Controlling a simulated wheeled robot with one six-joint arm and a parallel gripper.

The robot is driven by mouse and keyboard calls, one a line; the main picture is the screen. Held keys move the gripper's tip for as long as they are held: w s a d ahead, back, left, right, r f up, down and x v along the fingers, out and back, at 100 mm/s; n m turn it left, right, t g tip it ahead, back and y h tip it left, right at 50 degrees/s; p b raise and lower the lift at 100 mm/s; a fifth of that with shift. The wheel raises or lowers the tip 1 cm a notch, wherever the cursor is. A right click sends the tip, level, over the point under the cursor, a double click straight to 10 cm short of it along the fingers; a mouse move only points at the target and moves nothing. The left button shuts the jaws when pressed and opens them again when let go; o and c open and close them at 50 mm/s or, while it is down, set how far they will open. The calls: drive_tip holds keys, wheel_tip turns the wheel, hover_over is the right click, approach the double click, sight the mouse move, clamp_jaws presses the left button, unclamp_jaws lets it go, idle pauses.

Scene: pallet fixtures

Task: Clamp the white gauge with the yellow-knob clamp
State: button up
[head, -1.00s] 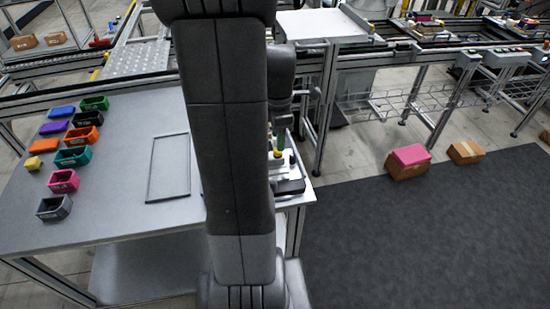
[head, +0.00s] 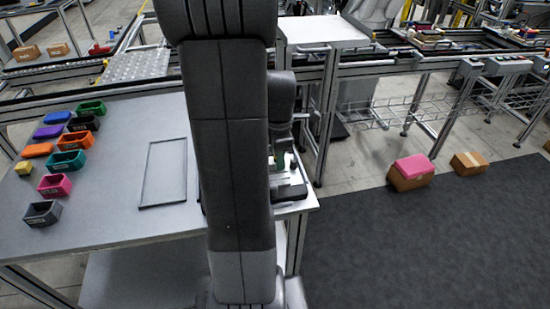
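My arm fills the middle of the head view and covers much of the table's right side. Just right of it, part of a dark and light fixture (head: 291,190) shows at the table's right edge, with a small green part (head: 280,161) above it. My wrist comes down over this spot, and the end of my gripper (head: 284,146) is small, dark and mostly hidden there. I cannot see whether its fingers are open or hold anything. I cannot make out the white gauge or the yellow-knob clamp.
The grey table (head: 110,205) holds several coloured bins and blocks at the left and an empty thin rectangular frame (head: 164,172). A conveyor frame runs behind. Cardboard boxes, one with a pink box on top (head: 414,165), stand on the floor to the right.

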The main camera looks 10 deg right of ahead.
drive_tip(key=shift+a, duration=0.2)
idle(0.3)
drive_tip(key=shift+a, duration=1.2)
drive_tip(key=o, duration=0.7)
drive_tip(key=shift+o, duration=0.3)
drive_tip(key=shift+r, duration=0.15)
drive_tip(key=shift+r+p, duration=3.3)
drive_tip(key=shift+r, duration=0.55)
